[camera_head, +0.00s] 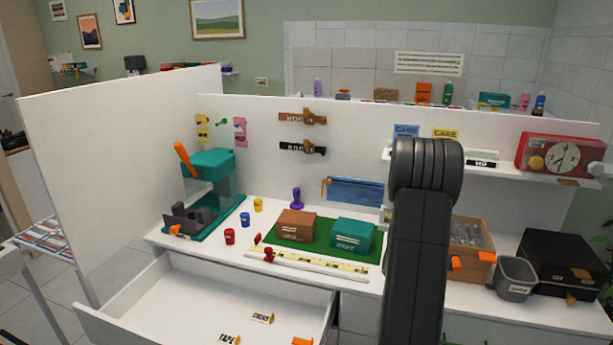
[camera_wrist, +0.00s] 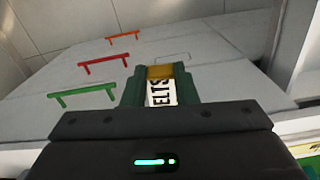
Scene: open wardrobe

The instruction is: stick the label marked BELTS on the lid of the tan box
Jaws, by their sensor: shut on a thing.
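My gripper (camera_wrist: 162,86) shows in the wrist view, its green fingers shut on a small white label (camera_wrist: 161,94) with an ochre upper end. The letters ELTS can be read on the label; its first letter is hidden by the gripper. In the head view my arm stands in front and the gripper and label cannot be seen. A tan-brown box (camera_head: 296,224) with its lid on sits on the green mat on the counter, left of a teal box. The gripper is away from it; the box does not show in the wrist view.
The teal box (camera_head: 352,234) shares the green mat (camera_head: 322,250). A teal press (camera_head: 207,178) stands left, a wooden crate (camera_head: 471,238) and black case (camera_head: 565,268) right. An open drawer (camera_head: 190,297) juts out below. Coloured handles (camera_wrist: 104,63) line pale fronts in the wrist view.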

